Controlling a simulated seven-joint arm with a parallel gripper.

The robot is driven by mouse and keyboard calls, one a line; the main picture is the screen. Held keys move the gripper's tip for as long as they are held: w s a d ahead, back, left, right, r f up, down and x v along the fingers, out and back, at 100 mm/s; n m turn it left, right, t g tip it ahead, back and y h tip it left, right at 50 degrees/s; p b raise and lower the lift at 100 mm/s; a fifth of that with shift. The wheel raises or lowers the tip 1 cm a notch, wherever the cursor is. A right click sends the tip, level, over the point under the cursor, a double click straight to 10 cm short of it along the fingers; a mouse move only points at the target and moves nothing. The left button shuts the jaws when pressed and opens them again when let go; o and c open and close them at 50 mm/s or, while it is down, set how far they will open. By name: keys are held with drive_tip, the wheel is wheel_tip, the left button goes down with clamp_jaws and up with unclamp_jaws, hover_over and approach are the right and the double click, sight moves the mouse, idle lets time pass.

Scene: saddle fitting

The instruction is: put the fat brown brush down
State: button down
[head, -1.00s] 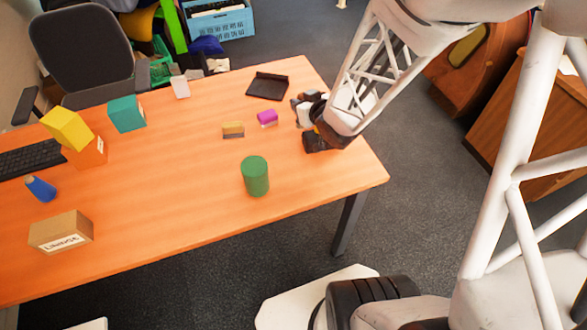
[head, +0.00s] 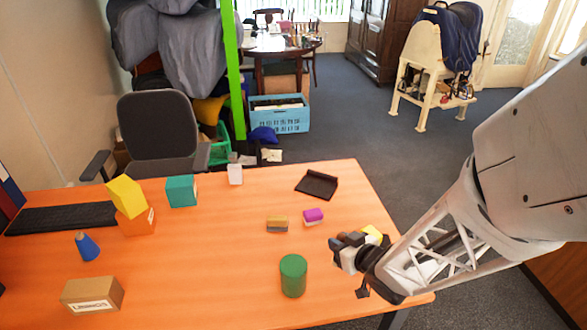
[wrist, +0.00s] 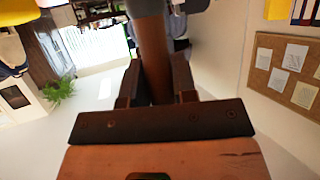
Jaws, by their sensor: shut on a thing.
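The fat brown brush shows in the wrist view as a thick brown handle (wrist: 154,55) with a grey wider part at the top of the picture. My gripper (wrist: 157,88) is shut on this handle, one dark finger on each side. In the head view my gripper (head: 347,250) is at the right of the desk, right of the green cylinder. The brush is hard to make out there among the dark gripper parts. The gripper looks to be above the desk; its exact height I cannot tell.
Boxes stand at the left; the desk's middle is clear.

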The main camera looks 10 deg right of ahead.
drive_tip(key=shift+f, duration=1.95)
drive_tip(key=shift+f, duration=2)
drive_tip(key=shift+f, duration=0.1)
drive_tip(key=c, duration=0.9)
unclamp_jaws()
drive_tip(key=shift+s+d+r, duration=0.15)
drive_tip(key=shift+s+r, duration=0.1)
drive_tip(key=shift+v, duration=5.65)
